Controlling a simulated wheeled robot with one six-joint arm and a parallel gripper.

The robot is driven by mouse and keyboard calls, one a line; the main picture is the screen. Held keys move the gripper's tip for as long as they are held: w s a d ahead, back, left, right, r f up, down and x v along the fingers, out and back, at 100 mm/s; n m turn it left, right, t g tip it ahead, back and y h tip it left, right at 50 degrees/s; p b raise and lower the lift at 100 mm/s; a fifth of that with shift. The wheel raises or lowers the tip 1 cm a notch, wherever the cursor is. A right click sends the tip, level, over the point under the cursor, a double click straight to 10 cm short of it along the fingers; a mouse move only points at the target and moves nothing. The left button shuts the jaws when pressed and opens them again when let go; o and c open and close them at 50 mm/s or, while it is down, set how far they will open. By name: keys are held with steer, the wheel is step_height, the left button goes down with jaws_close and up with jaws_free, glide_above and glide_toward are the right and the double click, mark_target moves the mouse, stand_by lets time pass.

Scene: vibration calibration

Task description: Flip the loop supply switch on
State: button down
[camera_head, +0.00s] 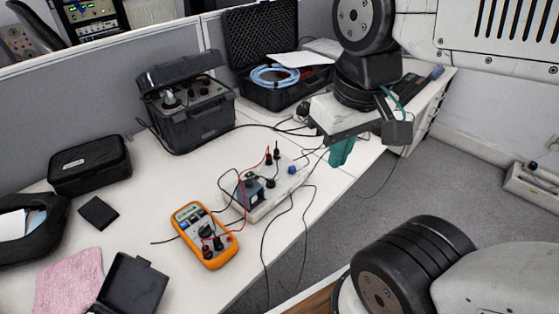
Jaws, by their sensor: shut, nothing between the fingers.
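A pale narrow loop box (266,207) lies near the table's right edge, with red and black plugs, a dark block (249,190) and a small blue part (292,170) on it. I cannot pick out the supply switch or its position at this size. An orange multimeter (204,235) lies just left of it, with leads running between them; its display is too small to read. My gripper (341,152) is above and to the right of the loop box, apart from it. Its teal fingertips point down and are shut and empty.
A black case with a device (188,112) and an open case with blue cable (275,78) stand at the back. A black pouch (90,164), dark box (133,285) and pink cloth (70,280) lie left. Loose black leads hang over the front edge.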

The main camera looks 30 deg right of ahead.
steer(key=shift+d, duration=0.1)
steer(key=n+g, duration=0.3)
steer(key=n, duration=1.9)
glide_above(255, 177)
steer(key=w, duration=0.2)
step_height(255, 177, down, 14)
steer(key=f, duration=0.1)
steer(key=shift+w+a+r, duration=0.15)
steer(key=shift+a+r, duration=0.1)
steer(key=shift+a, duration=0.1)
steer(key=f, duration=0.4)
steer(key=s+f, duration=0.1)
steer(key=f, duration=0.9)
steer(key=shift+s+d, duration=0.25)
steer(key=shift+s, duration=0.1)
